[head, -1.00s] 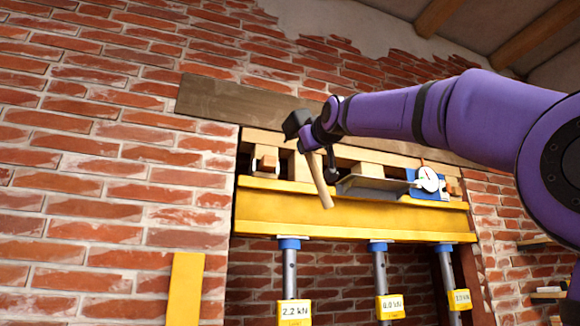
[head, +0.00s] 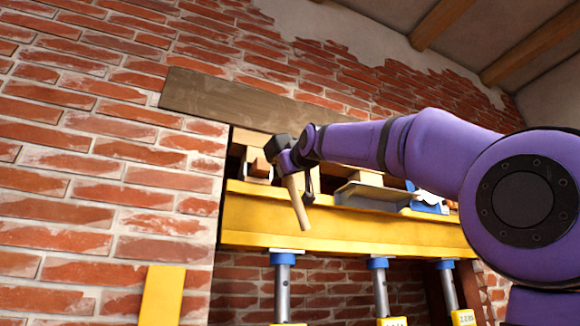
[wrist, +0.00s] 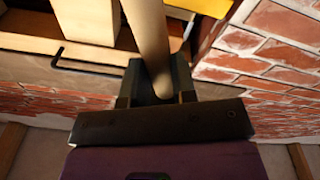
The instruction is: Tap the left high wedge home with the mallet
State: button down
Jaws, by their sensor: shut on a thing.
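My gripper (head: 294,166) is shut on the wooden handle of the mallet (head: 296,203). In the wrist view the pale handle (wrist: 147,35) runs between the dark jaws (wrist: 157,88).
Props with blue tops (head: 283,258) stand under the beam. A grey plate (head: 372,195) and a blue block (head: 428,203) are on the beam further right, partly behind my arm. A dark timber lintel (head: 225,103) crosses above. A yellow upright (head: 162,296) stands at lower left.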

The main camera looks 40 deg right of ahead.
jog(key=shift+x, duration=2.2)
jog(key=shift+s+f, duration=0.1)
jog(key=shift+f, duration=0.1)
jog(key=shift+x, duration=1.25)
jog(key=shift+f, duration=0.15)
jog(key=shift+v, duration=1.2)
jog(key=shift+f+x, duration=0.15)
jog(key=shift+x, duration=1)
jog(key=shift+f+x, duration=0.15)
jog(key=shift+x, duration=1)
jog(key=shift+r, duration=0.2)
jog(key=shift+v, duration=1.2)
